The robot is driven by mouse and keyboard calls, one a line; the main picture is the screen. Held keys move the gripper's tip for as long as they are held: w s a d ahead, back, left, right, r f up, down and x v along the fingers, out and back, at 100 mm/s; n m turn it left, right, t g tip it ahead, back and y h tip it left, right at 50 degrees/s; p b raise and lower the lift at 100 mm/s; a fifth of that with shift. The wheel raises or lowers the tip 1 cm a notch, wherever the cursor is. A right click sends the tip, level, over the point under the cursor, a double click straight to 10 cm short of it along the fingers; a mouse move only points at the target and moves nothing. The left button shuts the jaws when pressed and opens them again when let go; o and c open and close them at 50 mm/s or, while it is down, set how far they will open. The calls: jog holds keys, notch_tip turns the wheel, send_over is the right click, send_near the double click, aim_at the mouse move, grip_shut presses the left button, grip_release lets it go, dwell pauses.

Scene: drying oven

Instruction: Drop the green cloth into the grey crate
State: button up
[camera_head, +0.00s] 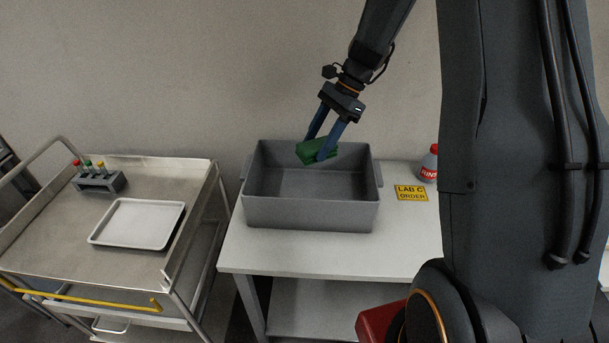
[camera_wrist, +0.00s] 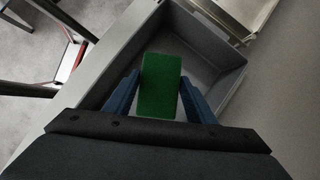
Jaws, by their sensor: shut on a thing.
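The green cloth (camera_head: 316,151) is a small folded block held between the blue fingers of my gripper (camera_head: 325,143). In the wrist view the cloth (camera_wrist: 160,86) sits between the two fingers of my gripper (camera_wrist: 160,98). The grey crate (camera_head: 311,214) stands open on the white table. The cloth and fingertips are over the crate's opening, toward its back. The crate (camera_wrist: 209,52) also shows below the cloth in the wrist view. I see nothing else inside it. How far the cloth is above the crate floor is hard to tell.
The white table (camera_head: 290,252) bears a red-and-grey bottle (camera_head: 429,164) and a yellow label (camera_head: 411,193) right of the crate. A metal cart (camera_head: 60,225) at left holds a white tray (camera_head: 138,223) and a tube rack (camera_head: 98,181). A wall is close behind.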

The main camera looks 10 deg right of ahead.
notch_tip(320, 180, down, 6)
jog(key=b, duration=0.4)
jog(key=shift+b, duration=0.4)
jog(key=o, duration=1.2)
jog(key=shift+b+v, duration=1.2)
jog(key=shift+v, duration=2.7)
